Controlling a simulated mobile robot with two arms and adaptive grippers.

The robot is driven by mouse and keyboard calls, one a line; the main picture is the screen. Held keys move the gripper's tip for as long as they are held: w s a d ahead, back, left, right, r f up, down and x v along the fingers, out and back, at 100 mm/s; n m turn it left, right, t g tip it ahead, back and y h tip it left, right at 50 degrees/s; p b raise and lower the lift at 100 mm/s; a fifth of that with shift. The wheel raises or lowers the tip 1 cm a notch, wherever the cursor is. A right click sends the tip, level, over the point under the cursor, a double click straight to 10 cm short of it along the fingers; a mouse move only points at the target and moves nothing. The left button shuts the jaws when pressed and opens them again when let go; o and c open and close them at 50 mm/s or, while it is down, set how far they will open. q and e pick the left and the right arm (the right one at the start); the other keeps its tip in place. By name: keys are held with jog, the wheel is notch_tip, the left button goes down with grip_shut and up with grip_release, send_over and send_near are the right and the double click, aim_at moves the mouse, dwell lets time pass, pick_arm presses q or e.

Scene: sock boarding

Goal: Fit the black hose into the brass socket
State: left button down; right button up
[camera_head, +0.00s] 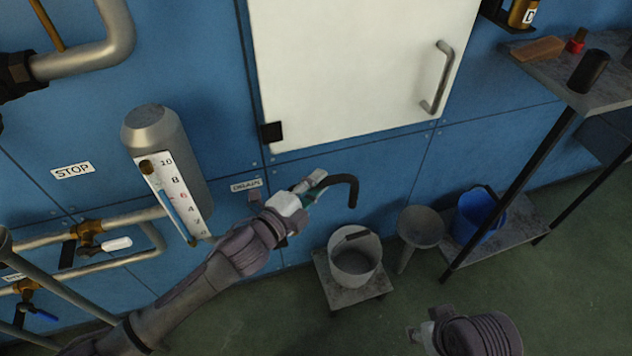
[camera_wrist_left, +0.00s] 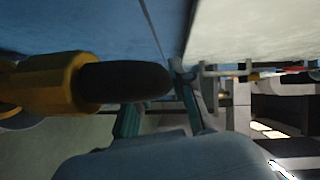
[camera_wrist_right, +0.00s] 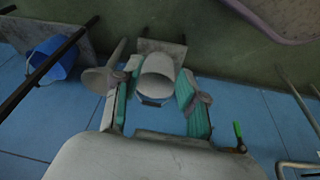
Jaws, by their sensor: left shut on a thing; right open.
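The black hose (camera_head: 345,180) is in my left gripper (camera_head: 316,188), in front of the blue wall below the white door. It bends to the right and its far end hangs down. In the left wrist view the hose (camera_wrist_left: 125,82) shows as a dark tube in line with the brass socket (camera_wrist_left: 62,84), its left end meeting the brass. How deep it sits there I cannot tell. The socket is hidden in the head view. My left gripper is shut on the hose. My right gripper (camera_wrist_right: 158,98) is open and empty, at the lower right of the head view (camera_head: 422,328).
A pale bucket (camera_head: 355,265) stands on a low stand below the hose, with a grey funnel (camera_head: 420,227) and blue bucket (camera_head: 480,215) to its right. A shelf table (camera_head: 600,85) is at right. A gauge (camera_head: 170,170) and pipes are on the wall at left.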

pick_arm(q)
jog(key=shift+f+b, duration=0.65)
jog(key=shift+f, duration=0.3)
pick_arm(e)
jog(key=shift+w+a+f+t, duration=0.15)
jog(key=shift+w+t, duration=0.1)
jog(key=shift+w, duration=0.25)
jog(key=shift+w+a+r+t, duration=0.15)
jog(key=shift+w+t, duration=0.15)
jog(key=shift+w, duration=0.2)
jog(key=shift+w+a+f+t, duration=0.15)
jog(key=shift+w+t, duration=0.1)
jog(key=shift+w, duration=0.25)
pick_arm(q)
jog(key=shift+f, duration=0.3)
pick_arm(e)
jog(key=shift+w+a+r+t+y, duration=0.15)
jog(key=shift+w+r+t, duration=0.1)
jog(key=shift+w, duration=0.2)
jog(key=shift+w+a+r+t+y, duration=0.15)
jog(key=shift+w+t, duration=0.1)
jog(key=shift+w, duration=0.2)
pick_arm(q)
jog(key=shift+f+b, duration=0.2)
jog(key=shift+b, duration=0.15)
pick_arm(e)
jog(key=shift+w+a+r+t, duration=0.15)
jog(key=shift+w+t, duration=0.25)
jog(key=shift+w, duration=0.15)
